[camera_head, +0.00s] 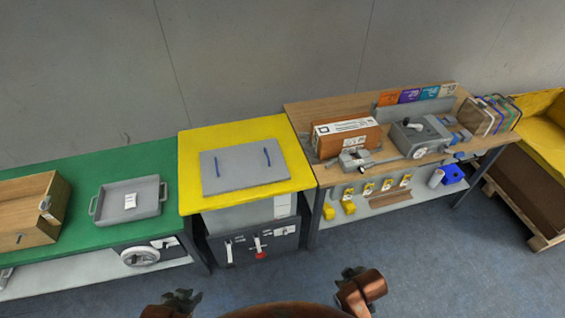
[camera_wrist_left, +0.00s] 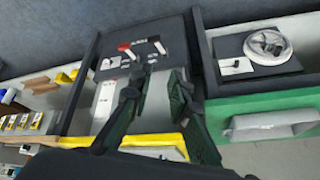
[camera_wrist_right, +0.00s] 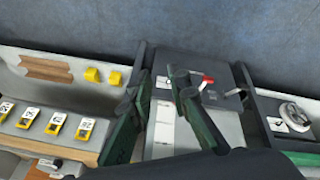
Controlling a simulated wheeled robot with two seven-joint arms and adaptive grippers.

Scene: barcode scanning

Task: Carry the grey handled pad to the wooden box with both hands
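The grey handled pad (camera_head: 243,172) lies flat on the yellow-topped stand (camera_head: 190,160). Two blue handles stand up from it, one near each side. The wooden box (camera_head: 62,203) stands at the far left on the green table. My left gripper (camera_head: 180,299) is low in the head view, in front of the stand and well apart from the pad. My right gripper (camera_head: 352,274) is also in front of the stand, lower right of the pad. In the wrist views the fingers of my left gripper (camera_wrist_left: 155,80) and right gripper (camera_wrist_right: 160,85) are spread, with nothing between them.
A grey tray (camera_head: 96,208) with a white label sits between box and stand on the green table (camera_head: 110,165). A wooden workbench (camera_head: 296,108) on the right holds a brown carton (camera_head: 346,138) and grey devices. Blue floor lies open in front.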

